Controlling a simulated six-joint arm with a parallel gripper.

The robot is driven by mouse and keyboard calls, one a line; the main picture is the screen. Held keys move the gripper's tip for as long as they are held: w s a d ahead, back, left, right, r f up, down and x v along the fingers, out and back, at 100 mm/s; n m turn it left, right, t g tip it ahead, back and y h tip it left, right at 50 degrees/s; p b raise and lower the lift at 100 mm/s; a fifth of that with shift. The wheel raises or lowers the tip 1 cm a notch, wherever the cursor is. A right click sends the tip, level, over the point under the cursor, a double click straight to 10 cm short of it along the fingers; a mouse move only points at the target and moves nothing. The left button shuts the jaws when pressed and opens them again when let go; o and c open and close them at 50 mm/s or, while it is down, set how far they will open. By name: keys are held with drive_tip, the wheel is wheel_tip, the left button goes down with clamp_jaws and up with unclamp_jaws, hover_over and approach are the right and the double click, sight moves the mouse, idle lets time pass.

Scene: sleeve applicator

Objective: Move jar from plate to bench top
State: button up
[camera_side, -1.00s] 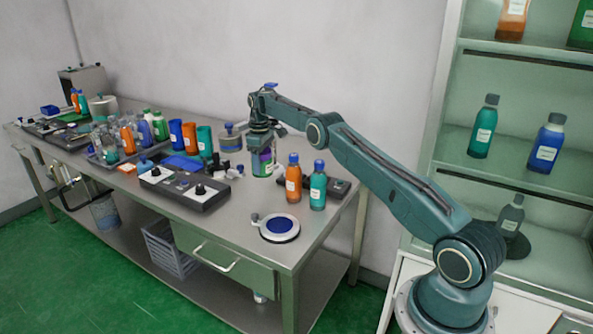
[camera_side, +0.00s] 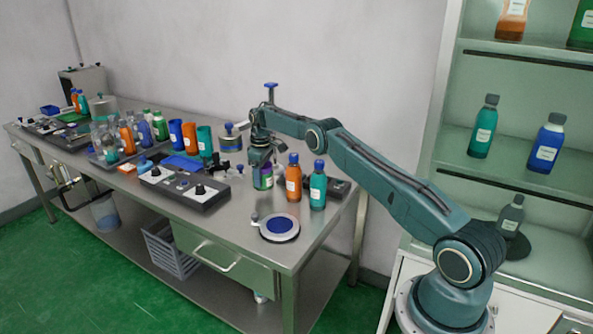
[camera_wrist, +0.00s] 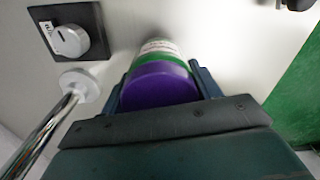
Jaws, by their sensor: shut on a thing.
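The jar (camera_side: 262,177), with a purple body or lid, a green band and a pale label, is between the fingers of my gripper (camera_side: 263,162) in the side view. My gripper is shut on it from above. In the wrist view the jar's purple top (camera_wrist: 160,84) fills the space between the two fingers, and the pale bench top (camera_wrist: 225,50) lies beyond. The jar looks upright, with its base at or just above the bench top (camera_side: 236,213); a gap cannot be made out. A round plate with a blue disc (camera_side: 280,226) is at the bench's front right, apart from the jar.
An orange bottle (camera_side: 293,178) and a teal bottle (camera_side: 318,186) stand close to the jar's right. A control box with knobs (camera_side: 184,187) is to its left. A metal post (camera_wrist: 45,135) and a grey knob (camera_wrist: 69,40) are left of the jar in the wrist view.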

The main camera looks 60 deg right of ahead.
sight(263, 181)
drive_tip(key=shift+f, duration=1.55)
drive_tip(key=o, duration=1.1)
drive_tip(key=shift+f, duration=0.15)
drive_tip(key=shift+r, duration=6.15)
